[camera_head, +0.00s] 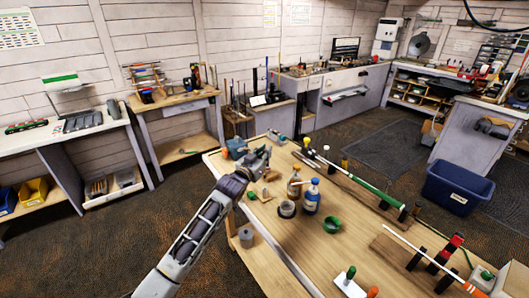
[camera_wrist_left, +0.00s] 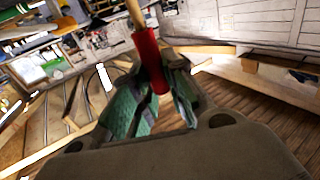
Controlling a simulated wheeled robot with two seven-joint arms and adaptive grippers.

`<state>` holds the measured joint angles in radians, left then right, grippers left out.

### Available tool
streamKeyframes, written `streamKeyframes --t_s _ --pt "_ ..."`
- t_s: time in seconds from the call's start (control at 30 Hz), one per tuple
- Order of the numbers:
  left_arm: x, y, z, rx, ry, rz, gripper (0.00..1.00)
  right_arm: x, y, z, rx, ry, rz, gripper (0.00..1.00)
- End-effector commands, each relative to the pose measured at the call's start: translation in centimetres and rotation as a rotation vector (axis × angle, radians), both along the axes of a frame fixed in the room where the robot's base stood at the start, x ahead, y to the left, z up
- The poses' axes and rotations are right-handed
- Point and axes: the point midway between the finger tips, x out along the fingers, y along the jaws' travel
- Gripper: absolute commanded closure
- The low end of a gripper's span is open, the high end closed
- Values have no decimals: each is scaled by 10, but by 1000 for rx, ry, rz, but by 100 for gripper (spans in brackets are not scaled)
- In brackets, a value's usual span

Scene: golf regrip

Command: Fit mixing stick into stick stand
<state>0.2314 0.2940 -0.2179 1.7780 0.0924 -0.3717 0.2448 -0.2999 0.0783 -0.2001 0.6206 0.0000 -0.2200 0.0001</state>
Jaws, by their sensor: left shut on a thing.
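In the left wrist view, my left gripper (camera_wrist_left: 152,100) is shut on a stick with a red grip (camera_wrist_left: 150,62) and a pale wooden shaft (camera_wrist_left: 135,14). I take this for the mixing stick; it is tilted between the green-lined fingers, and its lower end is partly hidden. I cannot single out the stick stand for certain; a dark round holder (camera_head: 287,209) stands near the bottles. My right gripper is not in view.
An amber bottle (camera_head: 294,188) and a blue-capped bottle (camera_head: 312,196) stand right of my left gripper. A green bowl (camera_head: 332,225) is nearer the front. Golf clubs on supports (camera_head: 375,190) lie along the bench's right side.

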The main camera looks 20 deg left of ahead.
Motion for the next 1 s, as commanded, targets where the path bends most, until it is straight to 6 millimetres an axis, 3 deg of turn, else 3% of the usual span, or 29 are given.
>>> streamKeyframes --t_s 0.6,1.0 --pt "0 0 -39 -1 0 0 99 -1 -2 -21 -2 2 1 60" --pt "0 0 -47 0 0 0 99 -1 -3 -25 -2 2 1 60"
